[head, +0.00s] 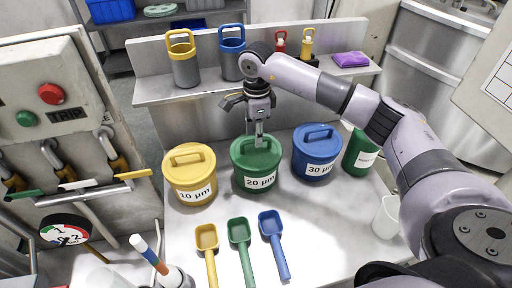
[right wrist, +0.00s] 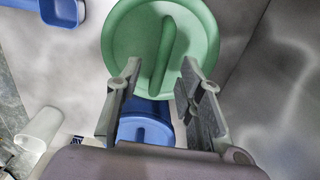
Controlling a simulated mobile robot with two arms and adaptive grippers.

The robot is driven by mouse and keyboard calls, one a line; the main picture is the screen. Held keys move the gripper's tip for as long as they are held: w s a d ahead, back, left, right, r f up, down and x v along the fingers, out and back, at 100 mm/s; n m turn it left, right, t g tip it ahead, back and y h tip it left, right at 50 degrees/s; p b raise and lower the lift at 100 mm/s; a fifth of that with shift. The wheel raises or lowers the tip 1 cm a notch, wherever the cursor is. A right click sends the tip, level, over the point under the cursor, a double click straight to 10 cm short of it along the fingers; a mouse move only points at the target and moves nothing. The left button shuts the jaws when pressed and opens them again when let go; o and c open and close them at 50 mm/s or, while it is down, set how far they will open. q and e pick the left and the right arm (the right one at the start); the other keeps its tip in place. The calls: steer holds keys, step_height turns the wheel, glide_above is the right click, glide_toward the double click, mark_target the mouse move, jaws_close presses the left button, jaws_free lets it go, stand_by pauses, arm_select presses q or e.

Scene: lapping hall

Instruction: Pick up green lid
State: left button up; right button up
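The green lid (head: 244,152) is round with a raised bar handle and sits on the green tub labelled 20 µm (head: 258,184), in the middle of the bench. It also shows in the right wrist view (right wrist: 120,42), with its handle (right wrist: 162,55) running nearly lengthwise. My right gripper (head: 259,140) points down just over the lid's handle. In the right wrist view its two fingers (right wrist: 160,80) are apart, and the near end of the handle appears between them with a gap on each side. I see no contact. My left gripper is not in view.
A yellow tub (head: 190,185) stands left of the green one, a blue tub (head: 316,160) right. Yellow, green and blue scoops (head: 272,240) lie in front. A white cup (head: 387,217) and another green container (head: 360,153) stand at right. A shelf (head: 210,90) runs behind.

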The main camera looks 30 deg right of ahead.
step_height(320, 180, down, 3)
steer(key=shift+f+p, duration=0.15)
steer(key=shift+p, duration=0.25)
steer(key=shift+a, duration=0.1)
jaws_close()
